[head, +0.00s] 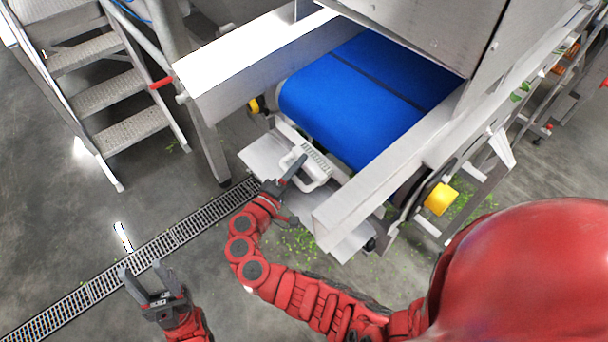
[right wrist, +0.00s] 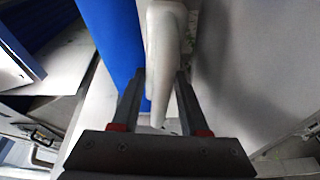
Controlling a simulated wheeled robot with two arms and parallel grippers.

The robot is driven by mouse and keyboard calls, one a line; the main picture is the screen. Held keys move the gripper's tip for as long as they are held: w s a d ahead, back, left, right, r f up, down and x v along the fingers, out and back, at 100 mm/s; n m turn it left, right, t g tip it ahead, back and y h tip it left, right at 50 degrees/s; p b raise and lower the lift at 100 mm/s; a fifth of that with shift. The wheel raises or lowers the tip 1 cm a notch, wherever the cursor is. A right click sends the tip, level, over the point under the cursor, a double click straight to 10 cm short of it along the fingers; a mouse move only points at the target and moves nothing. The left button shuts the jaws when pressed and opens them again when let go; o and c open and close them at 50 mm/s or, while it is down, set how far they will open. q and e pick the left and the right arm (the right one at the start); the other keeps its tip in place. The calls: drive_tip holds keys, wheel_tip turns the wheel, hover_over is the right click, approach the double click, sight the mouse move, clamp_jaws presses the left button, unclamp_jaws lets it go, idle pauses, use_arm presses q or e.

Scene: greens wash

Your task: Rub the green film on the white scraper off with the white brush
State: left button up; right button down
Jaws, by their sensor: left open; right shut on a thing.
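My right gripper (head: 294,172) is at the near end of the blue belt, shut on the white brush (head: 318,172). In the right wrist view the brush's pale handle (right wrist: 165,45) stands between the two fingers of the right gripper (right wrist: 160,80). The brush's bristles cannot be made out clearly. The white scraper (head: 288,132) looks like a pale strip along the belt's lower end, partly hidden by the brush. A greenish ribbed patch shows beside the brush; I cannot tell whether it is film or bristles. My left gripper (head: 150,283) is open and empty, low over the floor.
The blue belt (head: 350,95) runs between steel side rails (head: 385,180). A metal tray (head: 262,155) lies below its end. A yellow part (head: 440,198) sticks out at right. Metal steps (head: 130,132) and a floor drain (head: 135,262) are at left. Green bits litter the floor.

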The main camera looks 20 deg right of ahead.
drive_tip(key=shift+s+a, duration=0.1)
drive_tip(key=shift+a, duration=0.35)
drive_tip(key=shift+s+a+b, duration=0.25)
drive_tip(key=shift+s+a, duration=0.05)
drive_tip(key=shift+a, duration=0.5)
drive_tip(key=shift+s+a+b, duration=0.25)
drive_tip(key=shift+a+b, duration=0.05)
drive_tip(key=shift+a, duration=0.5)
drive_tip(key=shift+s+a+b, duration=0.25)
drive_tip(key=shift+s+a, duration=0.05)
drive_tip(key=shift+a, duration=0.5)
drive_tip(key=shift+a, duration=0.1)
drive_tip(key=v, duration=0.2)
drive_tip(key=shift+a+r+b, duration=0.1)
drive_tip(key=shift+a+b, duration=0.25)
drive_tip(key=shift+a, duration=0.15)
